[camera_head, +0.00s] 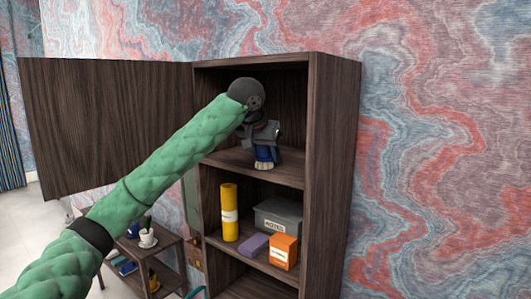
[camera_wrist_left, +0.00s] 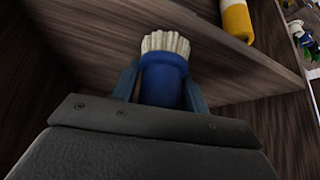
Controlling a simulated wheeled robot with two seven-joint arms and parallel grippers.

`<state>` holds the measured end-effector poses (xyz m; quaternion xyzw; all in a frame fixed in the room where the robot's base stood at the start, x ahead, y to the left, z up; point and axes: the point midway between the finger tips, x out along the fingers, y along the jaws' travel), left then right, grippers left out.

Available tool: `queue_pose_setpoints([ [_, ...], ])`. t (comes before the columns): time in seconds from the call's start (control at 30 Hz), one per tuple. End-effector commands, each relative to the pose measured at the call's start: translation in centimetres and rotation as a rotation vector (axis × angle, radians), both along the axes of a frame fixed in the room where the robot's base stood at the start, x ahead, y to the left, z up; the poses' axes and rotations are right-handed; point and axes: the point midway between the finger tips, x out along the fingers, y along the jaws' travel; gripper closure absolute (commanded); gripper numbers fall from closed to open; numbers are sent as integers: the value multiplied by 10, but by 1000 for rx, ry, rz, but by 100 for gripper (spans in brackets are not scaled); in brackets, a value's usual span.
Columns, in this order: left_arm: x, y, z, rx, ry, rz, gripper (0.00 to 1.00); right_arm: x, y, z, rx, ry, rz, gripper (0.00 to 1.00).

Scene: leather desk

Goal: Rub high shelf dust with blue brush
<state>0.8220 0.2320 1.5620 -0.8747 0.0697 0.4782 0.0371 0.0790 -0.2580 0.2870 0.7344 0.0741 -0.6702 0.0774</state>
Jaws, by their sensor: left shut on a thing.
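A dark wooden cabinet (camera_head: 335,150) stands against the wall with its upper door (camera_head: 110,125) swung open to the left. My left arm reaches into its top compartment. My left gripper (camera_head: 264,148) is shut on the blue brush (camera_head: 264,154), whose pale bristles point down at the high shelf (camera_head: 285,170). In the left wrist view, the brush (camera_wrist_left: 163,75) sits between the two fingers of the gripper (camera_wrist_left: 162,88), bristles near the shelf board (camera_wrist_left: 235,60). I cannot tell whether the bristles touch it. No dust can be made out. My right gripper is not in view.
A small side table (camera_head: 160,242) with a cup stands at the left. The cabinet's side walls bound the compartment.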

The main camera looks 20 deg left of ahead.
Motion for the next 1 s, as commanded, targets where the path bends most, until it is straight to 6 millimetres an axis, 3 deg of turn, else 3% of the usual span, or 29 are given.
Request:
queue_pose_setpoints([
  [1.0,45,-17,2,-1,1,-1,82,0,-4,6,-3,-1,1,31],
])
